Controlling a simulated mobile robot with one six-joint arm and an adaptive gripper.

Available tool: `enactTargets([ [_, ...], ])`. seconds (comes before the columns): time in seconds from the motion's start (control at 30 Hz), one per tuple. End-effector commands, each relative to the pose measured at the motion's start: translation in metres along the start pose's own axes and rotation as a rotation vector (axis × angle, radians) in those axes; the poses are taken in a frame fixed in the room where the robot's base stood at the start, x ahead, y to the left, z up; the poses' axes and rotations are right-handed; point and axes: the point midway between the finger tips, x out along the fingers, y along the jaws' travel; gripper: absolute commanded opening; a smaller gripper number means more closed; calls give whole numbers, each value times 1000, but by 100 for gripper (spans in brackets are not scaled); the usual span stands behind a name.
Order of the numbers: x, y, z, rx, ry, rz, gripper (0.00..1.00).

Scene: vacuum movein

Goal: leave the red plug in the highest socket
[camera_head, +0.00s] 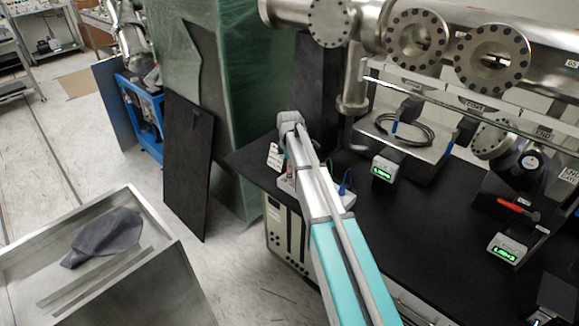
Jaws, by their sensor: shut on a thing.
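A white socket block (348,198) lies on the black bench top, partly hidden behind my arm. A blue plug (343,188) with a blue lead stands in or on its right part. My gripper (287,163) points down at the block's left end, below my grey wrist. A small red piece, the red plug (290,172), shows at the fingertips, and my gripper is shut on it. My arm hides much of the block, so I cannot tell which socket the plug is over or whether it is in one.
Small boxes with green displays (382,171) (504,250) stand on the black bench (420,225). A coiled black cable (405,133) lies on a metal plate behind. A red-handled tool (512,207) lies right. Steel flanged pipes (415,38) hang above. A metal cart (180,270) stands lower left.

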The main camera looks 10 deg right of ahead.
Motion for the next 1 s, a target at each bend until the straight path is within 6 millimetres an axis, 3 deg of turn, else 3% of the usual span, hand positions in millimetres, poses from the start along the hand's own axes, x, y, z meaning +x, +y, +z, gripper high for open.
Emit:
enactTargets([
  [1.0, 11, 0, 0, 0, 0, 0, 0],
])
